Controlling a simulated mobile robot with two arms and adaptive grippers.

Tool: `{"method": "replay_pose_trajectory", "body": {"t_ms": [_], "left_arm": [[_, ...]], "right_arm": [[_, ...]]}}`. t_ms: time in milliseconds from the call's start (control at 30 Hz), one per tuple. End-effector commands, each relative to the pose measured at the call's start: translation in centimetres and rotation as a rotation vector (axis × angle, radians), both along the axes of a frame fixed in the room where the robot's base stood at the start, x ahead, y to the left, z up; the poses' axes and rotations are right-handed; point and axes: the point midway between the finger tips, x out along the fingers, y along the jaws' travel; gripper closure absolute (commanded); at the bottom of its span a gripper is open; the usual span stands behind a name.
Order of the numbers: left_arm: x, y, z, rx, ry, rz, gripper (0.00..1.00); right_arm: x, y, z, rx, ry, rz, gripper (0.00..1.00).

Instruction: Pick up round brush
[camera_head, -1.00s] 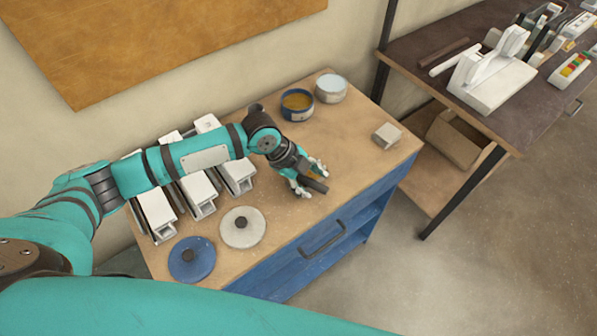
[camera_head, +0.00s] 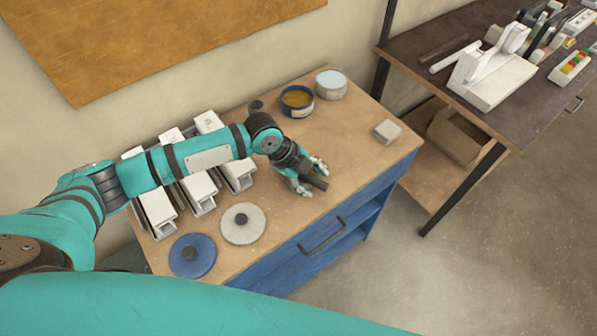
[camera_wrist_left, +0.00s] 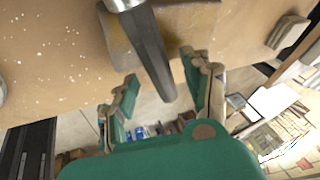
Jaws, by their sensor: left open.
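The round brush shows in the left wrist view as a dark handle (camera_wrist_left: 150,48) with a shiny metal collar (camera_wrist_left: 122,4) at the top edge; its bristles are out of sight. The handle runs between the two fingers of my left gripper (camera_wrist_left: 160,78), which are open, one on each side and apart from it. In the head view my left gripper (camera_head: 311,179) is low over the front part of the wooden bench top, with the dark handle end (camera_head: 316,184) sticking out between the fingers. My right gripper is not in view.
A brownish-yellow block (camera_wrist_left: 113,35) lies behind the handle.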

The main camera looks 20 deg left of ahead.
Motion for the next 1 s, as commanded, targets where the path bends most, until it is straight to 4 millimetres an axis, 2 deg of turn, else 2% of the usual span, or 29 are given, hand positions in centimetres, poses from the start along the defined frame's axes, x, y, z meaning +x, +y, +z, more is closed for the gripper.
{"method": "replay_pose_trajectory", "body": {"t_ms": [100, 467, 800, 1000], "left_arm": [[0.0, 0.0, 0.0, 0.0, 0.0, 0.0, 0.53], [-0.2, 0.0, -0.2, 0.003, 0.004, -0.001, 1.0], [-0.3, 0.1, -0.3, 0.005, 0.01, -0.001, 1.0], [-0.2, 0.1, 0.9, 0.003, 0.007, -0.001, 1.0]], "right_arm": [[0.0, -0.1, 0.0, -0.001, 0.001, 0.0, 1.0], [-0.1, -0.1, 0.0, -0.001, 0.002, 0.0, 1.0], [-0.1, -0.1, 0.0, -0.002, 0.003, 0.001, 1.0], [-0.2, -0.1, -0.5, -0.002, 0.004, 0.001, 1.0]]}}
